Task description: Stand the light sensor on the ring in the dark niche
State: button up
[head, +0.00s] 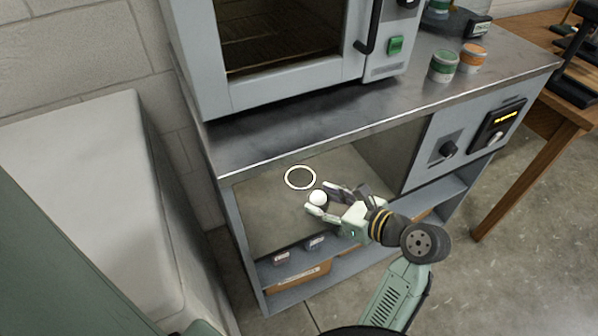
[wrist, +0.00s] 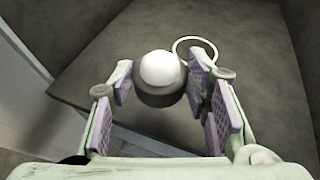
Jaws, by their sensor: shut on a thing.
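The light sensor (head: 317,197) has a white dome on top; in the wrist view (wrist: 160,72) a dark round body shows under the dome. My gripper (head: 327,200) is shut on it, with one finger pad on each side in the wrist view (wrist: 162,90). The sensor looks roughly upright. The white ring (head: 300,178) lies on the floor of the niche (head: 262,215), beyond the sensor and to its left in the head view. In the wrist view the ring (wrist: 213,48) is partly hidden behind the sensor. I cannot tell the height of the sensor above the niche floor.
A metal worktop (head: 275,134) roofs the niche and carries an oven (head: 285,60) and small jars (head: 443,66). A lower shelf holds boxes (head: 298,278). A control panel (head: 470,145) stands right of the niche. The niche floor around the ring is clear.

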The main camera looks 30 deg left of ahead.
send_over(305, 181)
jog(key=shift+f+p, duration=0.3)
jog(key=shift+f, duration=0.3)
jog(key=shift+a, duration=0.1)
jog(key=shift+f, duration=1.75)
jog(key=shift+f, duration=0.15)
jog(key=o, duration=1.3)
jog(key=v, duration=1.2)
jog(key=shift+r, duration=0.2)
